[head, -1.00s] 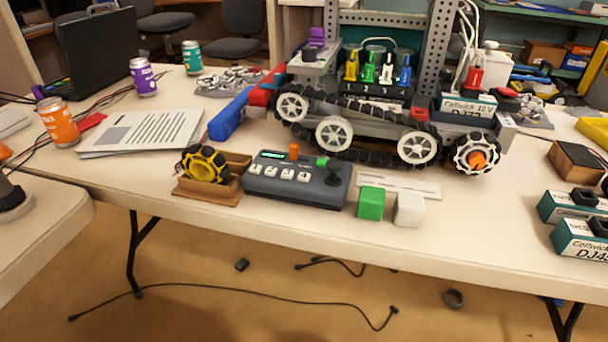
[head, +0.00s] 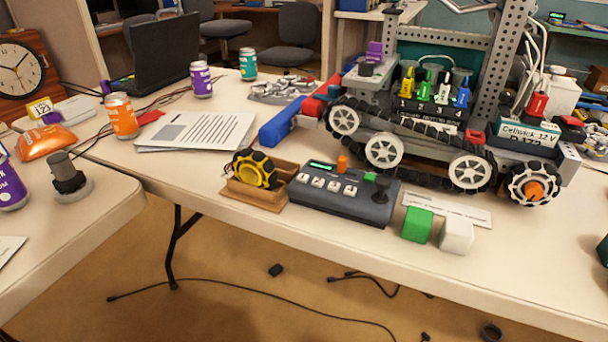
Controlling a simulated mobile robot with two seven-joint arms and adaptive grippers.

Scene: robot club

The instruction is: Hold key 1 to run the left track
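The control box (head: 345,194) is a dark grey-blue console near the front edge of the table in the head view. It has a row of white keys (head: 326,184) with small dark marks, a green display, an orange switch, a green button and a black joystick. Key 1 appears to be the leftmost white key (head: 304,179). The tracked robot (head: 430,155) stands behind the box, with a black track (head: 408,172) and white wheels along the side facing me. Which track is its left I cannot tell. Neither of my grippers is in view.
A wooden holder (head: 252,195) with a yellow-black wheel (head: 255,170) stands left of the box. A green cube (head: 417,225) and a white cube (head: 457,235) stand right of it. A gap separates the left table (head: 108,200).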

